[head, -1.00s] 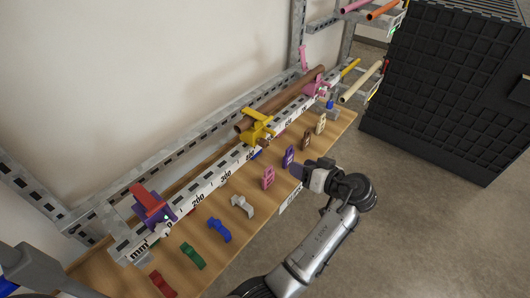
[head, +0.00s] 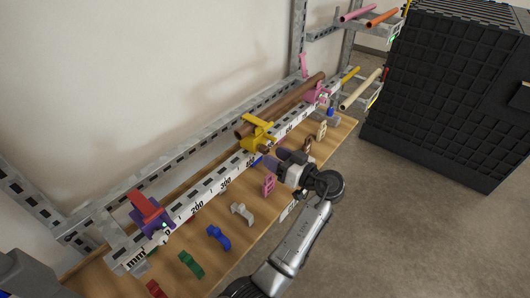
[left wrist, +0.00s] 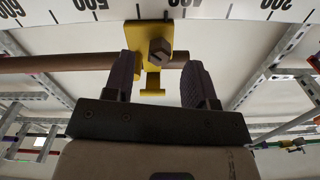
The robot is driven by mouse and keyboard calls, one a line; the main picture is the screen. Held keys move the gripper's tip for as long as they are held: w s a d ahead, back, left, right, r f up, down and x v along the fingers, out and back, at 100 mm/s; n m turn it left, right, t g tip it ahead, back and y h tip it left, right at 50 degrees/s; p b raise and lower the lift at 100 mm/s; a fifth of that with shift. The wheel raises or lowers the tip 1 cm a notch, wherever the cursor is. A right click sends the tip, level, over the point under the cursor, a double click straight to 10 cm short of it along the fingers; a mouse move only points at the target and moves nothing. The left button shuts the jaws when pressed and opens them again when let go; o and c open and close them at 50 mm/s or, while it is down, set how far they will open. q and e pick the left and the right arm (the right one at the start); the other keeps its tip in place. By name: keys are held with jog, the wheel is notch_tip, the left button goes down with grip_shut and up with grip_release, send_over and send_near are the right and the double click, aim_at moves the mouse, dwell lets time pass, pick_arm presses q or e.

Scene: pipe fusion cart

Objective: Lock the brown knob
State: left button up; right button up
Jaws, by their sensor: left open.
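The brown knob (left wrist: 160,50) is a faceted knob on the front of the yellow clamp (left wrist: 149,78) in the left wrist view. In the head view the yellow clamp (head: 257,132) sits on the ruled rail with the knob (head: 264,148) at its front. A brown pipe (head: 290,103) runs through the clamp. My left gripper (head: 271,161) is open in front of the knob. In the left wrist view its two dark fingers (left wrist: 158,68) stand on either side of the knob, with gaps between. My right gripper is not in view.
The ruled rail (head: 203,196) runs along a wooden board (head: 268,218). Purple (head: 148,218) and pink (head: 315,92) clamps sit on it. Coloured clips, including a pink one (head: 268,184) and a white one (head: 242,212), stand close to my left arm. A black crate (head: 445,95) stands at right.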

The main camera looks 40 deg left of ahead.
aim_at(264, 152)
pick_arm(q)
jog(key=shift+a, duration=2.1)
jog(key=c, duration=0.9)
jog(key=m+p, duration=0.3)
jog(key=shift+s+r, duration=0.15)
jog(key=shift+r, duration=0.05)
jog(key=m+p, duration=0.3)
jog(key=shift+m, duration=0.3)
jog(key=shift+f+m+p, duration=0.1)
jog(key=shift+m+p, duration=0.5)
